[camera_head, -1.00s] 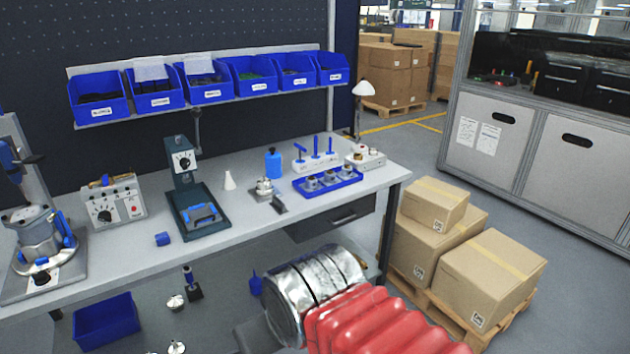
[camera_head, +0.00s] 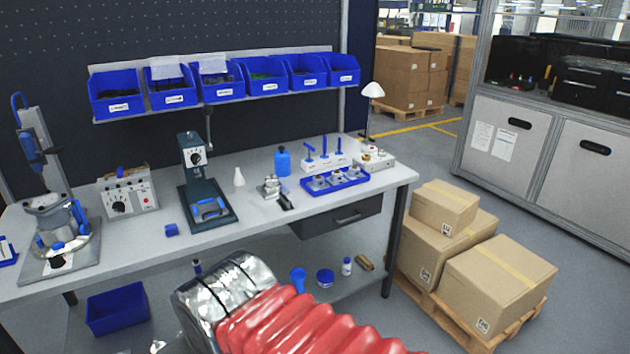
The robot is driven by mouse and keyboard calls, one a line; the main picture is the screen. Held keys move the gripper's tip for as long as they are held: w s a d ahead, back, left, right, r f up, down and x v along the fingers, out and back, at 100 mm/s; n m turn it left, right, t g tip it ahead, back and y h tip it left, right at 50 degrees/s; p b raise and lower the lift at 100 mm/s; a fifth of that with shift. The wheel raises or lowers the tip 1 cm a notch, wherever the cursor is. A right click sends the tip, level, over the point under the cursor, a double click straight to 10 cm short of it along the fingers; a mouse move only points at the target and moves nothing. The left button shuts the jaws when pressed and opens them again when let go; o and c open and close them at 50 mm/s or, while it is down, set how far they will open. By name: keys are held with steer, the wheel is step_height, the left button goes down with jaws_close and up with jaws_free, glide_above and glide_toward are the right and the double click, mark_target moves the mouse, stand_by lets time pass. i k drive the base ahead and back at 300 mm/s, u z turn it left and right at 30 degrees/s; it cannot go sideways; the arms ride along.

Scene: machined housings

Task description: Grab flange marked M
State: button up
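Several small metal parts, which look like flanges or housings, sit in a blue tray (camera_head: 345,186) at the right of the workbench. One of these metal parts (camera_head: 319,182) is at the tray's left. Another metal part (camera_head: 271,186) stands on the bench left of the tray, beside a small dark item. No letter M is readable at this size, so I cannot tell which one is marked M. My arm, with a silver section and red bellows, crosses the lower middle in front of the bench. My gripper's fingers do not show.
The workbench (camera_head: 262,215) also holds a dark press (camera_head: 205,190), a control box (camera_head: 128,192), a white cone, a blue bottle (camera_head: 283,161) and a fixture (camera_head: 60,235) at left. Blue bins (camera_head: 190,92) hang above. Cardboard boxes (camera_head: 498,283) stand on a pallet to the right.

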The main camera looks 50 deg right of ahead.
mark_target(336, 179)
steer(key=u, duration=0.75)
steer(key=k, duration=1.35)
steer(key=z, duration=1.9)
steer(key=i, duration=0.4)
steer(key=u, duration=0.05)
